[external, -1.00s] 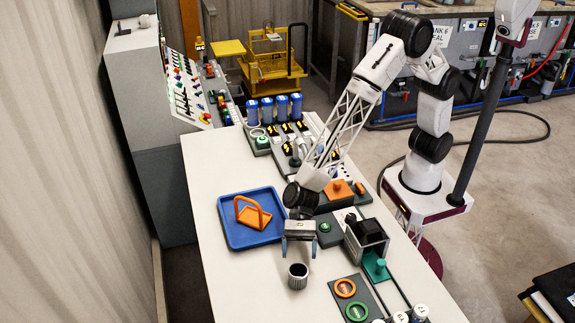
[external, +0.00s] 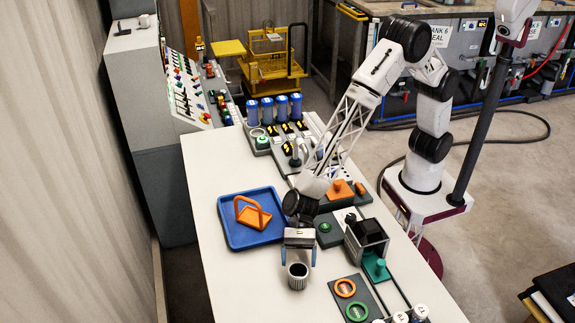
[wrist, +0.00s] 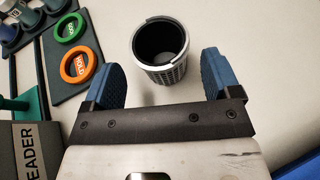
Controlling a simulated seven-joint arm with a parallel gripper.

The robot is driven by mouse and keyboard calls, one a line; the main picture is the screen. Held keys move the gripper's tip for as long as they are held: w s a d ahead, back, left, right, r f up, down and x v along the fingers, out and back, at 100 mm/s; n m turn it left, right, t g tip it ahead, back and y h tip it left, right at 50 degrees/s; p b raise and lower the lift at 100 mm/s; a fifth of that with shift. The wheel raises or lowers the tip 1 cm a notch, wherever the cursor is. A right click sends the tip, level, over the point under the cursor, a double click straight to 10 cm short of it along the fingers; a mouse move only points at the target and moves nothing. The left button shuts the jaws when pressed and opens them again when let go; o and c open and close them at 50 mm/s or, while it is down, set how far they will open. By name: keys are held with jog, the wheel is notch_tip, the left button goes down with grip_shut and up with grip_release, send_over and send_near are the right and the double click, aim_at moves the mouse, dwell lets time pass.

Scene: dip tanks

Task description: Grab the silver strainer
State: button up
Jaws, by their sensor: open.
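The silver strainer (external: 297,277) is a small upright cup with a dark inside, standing on the white table. In the wrist view the strainer (wrist: 161,50) shows a pale rim and a perforated side, just beyond and between my fingertips. My gripper (external: 299,259) is open above and behind the strainer in the external view. In the wrist view the blue finger pads of my gripper (wrist: 163,75) are spread wide, with nothing held between them.
A blue tray (external: 232,242) with an orange handled piece (external: 250,213) lies to the left. An orange ring (external: 344,288) and a green ring (external: 356,312) sit on a grey plate to the right. A dark boxy device (external: 366,238) stands nearby. The table left of the strainer is clear.

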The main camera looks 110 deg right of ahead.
aim_at(298, 282)
jog(key=shift+x, duration=2.55)
jog(key=c, duration=1)
jog(key=shift+r, duration=5)
